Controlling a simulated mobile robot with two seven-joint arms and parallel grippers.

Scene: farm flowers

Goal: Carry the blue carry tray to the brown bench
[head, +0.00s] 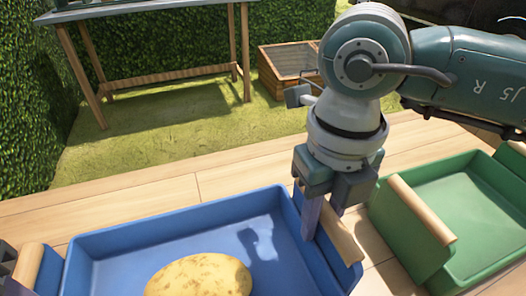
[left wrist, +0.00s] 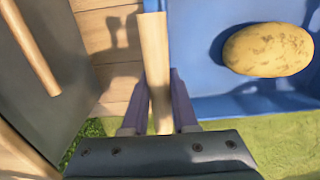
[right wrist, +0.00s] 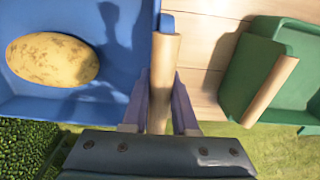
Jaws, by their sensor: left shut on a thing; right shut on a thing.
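The blue carry tray (head: 180,225) is at the bottom of the head view, with a potato (head: 200,276) lying in it. It has a wooden handle at each side. My right gripper (head: 322,215) is shut on the tray's right handle (right wrist: 164,80). My left gripper is shut on the left handle (left wrist: 154,70), as the left wrist view shows (left wrist: 160,105); in the head view only a bit of it shows at the left edge. The tray is over or on a wooden plank surface; I cannot tell whether it is lifted. No brown bench is clearly identifiable.
A green tray (head: 480,195) with wooden handles stands close on the right. A table with a grey-green top (head: 140,8) and wooden legs stands on the grass beyond. A wooden cold frame (head: 285,68) is beside it. Hedges (head: 30,110) border the left.

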